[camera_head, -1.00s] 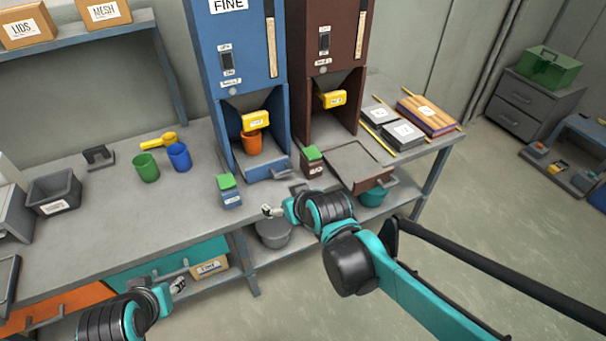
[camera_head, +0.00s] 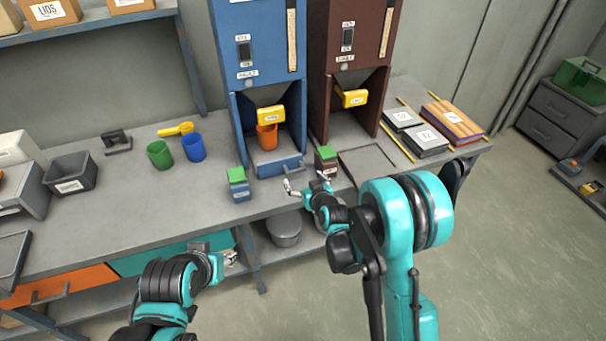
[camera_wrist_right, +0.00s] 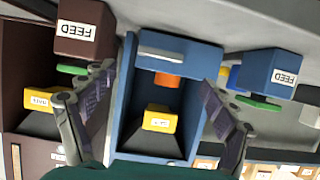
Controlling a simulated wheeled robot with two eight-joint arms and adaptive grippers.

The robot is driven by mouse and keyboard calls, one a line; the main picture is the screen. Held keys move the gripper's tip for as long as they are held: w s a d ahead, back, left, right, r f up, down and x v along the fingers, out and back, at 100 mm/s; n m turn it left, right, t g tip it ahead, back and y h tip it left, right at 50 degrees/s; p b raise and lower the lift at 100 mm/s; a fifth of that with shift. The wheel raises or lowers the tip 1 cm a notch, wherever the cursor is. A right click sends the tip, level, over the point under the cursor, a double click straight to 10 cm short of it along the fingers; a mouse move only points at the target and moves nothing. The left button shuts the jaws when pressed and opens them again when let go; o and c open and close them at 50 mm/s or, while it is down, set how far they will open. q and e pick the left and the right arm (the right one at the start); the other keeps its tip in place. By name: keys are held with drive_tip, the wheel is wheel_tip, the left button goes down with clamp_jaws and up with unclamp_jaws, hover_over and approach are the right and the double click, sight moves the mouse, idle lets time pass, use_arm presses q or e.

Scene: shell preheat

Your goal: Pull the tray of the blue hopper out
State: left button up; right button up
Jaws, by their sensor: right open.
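The blue hopper (camera_head: 245,55) stands at the back of the bench. Its blue tray (camera_head: 268,167) sits at the bottom of the bay, with an orange cup (camera_head: 267,137) above it under the yellow spout. In the right wrist view the tray's front (camera_wrist_right: 190,54) carries a pale bar handle (camera_wrist_right: 160,53). My right gripper (camera_head: 307,183) is open and empty just in front of the tray. In the wrist view its fingers (camera_wrist_right: 158,80) are spread either side of the tray front, apart from the handle. My left gripper (camera_head: 228,257) is low at the bench's front edge, its jaws unclear.
A blue feed box (camera_head: 238,187) and a brown one (camera_head: 326,163) flank the tray. The brown hopper (camera_head: 345,50) stands to the right, its tray (camera_head: 366,160) pulled out and partly behind my arm. Green (camera_head: 159,154) and blue (camera_head: 194,148) cups stand left.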

sight(296, 171)
drive_tip(key=b+x, duration=0.1)
drive_tip(key=x, duration=0.5)
drive_tip(key=shift+f+b, duration=0.1)
drive_tip(key=shift+b, duration=0.2)
drive_tip(key=c, duration=1.7)
drive_tip(key=shift+s, duration=0.1)
